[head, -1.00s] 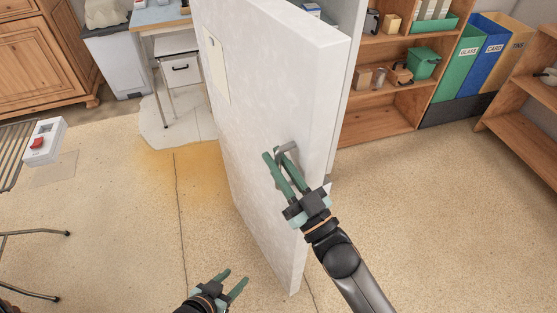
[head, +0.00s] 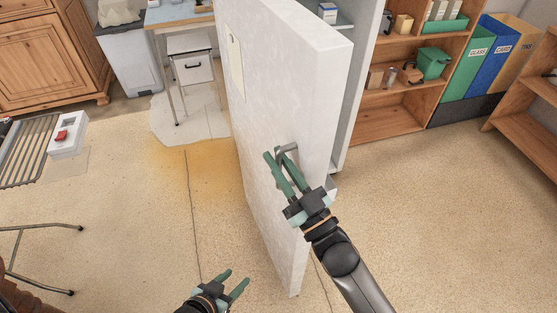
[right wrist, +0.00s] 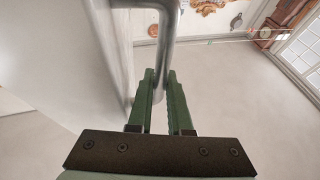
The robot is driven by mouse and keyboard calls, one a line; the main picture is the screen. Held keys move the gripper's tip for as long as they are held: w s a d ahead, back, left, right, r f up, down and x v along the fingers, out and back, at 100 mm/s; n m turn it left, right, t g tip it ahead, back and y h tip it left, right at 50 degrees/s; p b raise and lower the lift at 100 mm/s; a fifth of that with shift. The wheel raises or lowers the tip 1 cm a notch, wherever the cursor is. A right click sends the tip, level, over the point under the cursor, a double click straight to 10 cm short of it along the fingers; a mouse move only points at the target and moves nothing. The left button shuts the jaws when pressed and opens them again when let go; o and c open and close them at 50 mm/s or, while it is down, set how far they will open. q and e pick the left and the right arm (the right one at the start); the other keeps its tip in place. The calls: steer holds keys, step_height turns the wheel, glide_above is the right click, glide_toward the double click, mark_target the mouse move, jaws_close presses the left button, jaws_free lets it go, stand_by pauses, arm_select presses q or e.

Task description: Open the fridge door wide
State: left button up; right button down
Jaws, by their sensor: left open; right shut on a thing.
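The white fridge door (head: 280,100) stands upright and partly open in the head view, with a strip of the fridge interior (head: 349,110) showing to its right. The grey metal door handle (head: 285,150) is on the door's face, and it also shows in the right wrist view (right wrist: 169,30). My right gripper (head: 280,170) is shut on the handle, whose bar lies between the green fingers (right wrist: 159,85). My left gripper (head: 235,280) is open and empty, low in front of the door and apart from it.
A wooden shelf (head: 385,122) stands right of the fridge, with green, blue and tan bins (head: 490,60) beyond. A small table (head: 180,14) is behind the door. A metal rack (head: 28,150) and a white box with a red switch (head: 68,135) are at left.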

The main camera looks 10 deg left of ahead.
stand_by(0.3)
steer(key=c, duration=1.1)
jaws_free()
steer(key=v, duration=1.2)
steer(key=shift+s+d+f+p, duration=0.1)
steer(key=shift+f+p, duration=0.05)
steer(key=shift+p, duration=0.25)
